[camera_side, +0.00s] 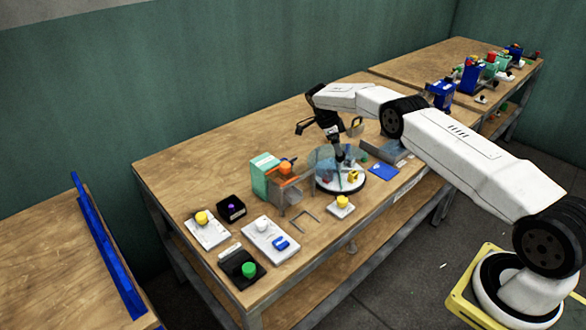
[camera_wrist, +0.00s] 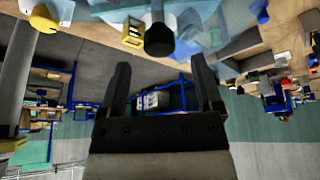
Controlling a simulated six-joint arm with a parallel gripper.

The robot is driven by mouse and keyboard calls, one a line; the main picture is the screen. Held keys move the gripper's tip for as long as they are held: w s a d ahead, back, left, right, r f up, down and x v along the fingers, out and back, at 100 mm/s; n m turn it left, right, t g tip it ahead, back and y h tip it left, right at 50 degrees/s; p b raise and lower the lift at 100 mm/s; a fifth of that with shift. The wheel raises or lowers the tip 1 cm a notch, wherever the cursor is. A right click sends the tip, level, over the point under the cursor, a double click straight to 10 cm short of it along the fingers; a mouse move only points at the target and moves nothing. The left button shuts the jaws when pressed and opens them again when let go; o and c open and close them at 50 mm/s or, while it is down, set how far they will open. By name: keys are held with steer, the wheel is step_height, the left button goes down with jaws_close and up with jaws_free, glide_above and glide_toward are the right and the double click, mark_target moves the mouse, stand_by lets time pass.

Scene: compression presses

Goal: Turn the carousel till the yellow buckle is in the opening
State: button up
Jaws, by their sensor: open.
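The carousel (camera_side: 342,188) is a round white-topped disc on a dark base, under a clear bluish cover, near the table's front edge. The yellow buckle (camera_side: 353,176) sits at its front right side in the side view; a yellow part that looks like it shows at the top of the wrist view (camera_wrist: 133,32). I cannot tell whether it lies in the opening. My gripper (camera_side: 334,136) points down over the carousel. In the wrist view its fingers (camera_wrist: 160,68) are apart and empty, with a dark round-ended knob (camera_wrist: 159,40) just beyond the tips.
A green and grey press with an orange knob (camera_side: 285,168) stands left of the carousel. More button boxes (camera_side: 265,238) lie at front left.

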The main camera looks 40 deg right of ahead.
steer(key=shift+v, duration=2.35)
steer(key=shift+a, duration=0.1)
steer(key=s+a+r+n+t+y, duration=0.1)
steer(key=s+a+r+n+t, duration=0.1)
steer(key=s+a+r+n, duration=0.4)
steer(key=s+a+r+n+t+y, duration=0.1)
steer(key=s+a+n, duration=0.1)
steer(key=a+n, duration=0.65)
steer(key=s+a+n+t, duration=0.1)
steer(key=s+a+n, duration=0.1)
steer(key=s+n, duration=0.2)
steer(key=s+a+n, duration=0.3)
steer(key=s+n, duration=0.1)
steer(key=s, duration=0.7)
steer(key=s+a+n+t+y, duration=0.1)
steer(key=s+a+n, duration=0.1)
steer(key=s+n, duration=0.2)
steer(key=s, duration=0.3)
steer(key=shift+s+a+t, duration=0.2)
steer(key=shift+s+t, duration=0.1)
steer(key=shift+s, duration=0.05)
steer(key=shift+w, duration=0.15)
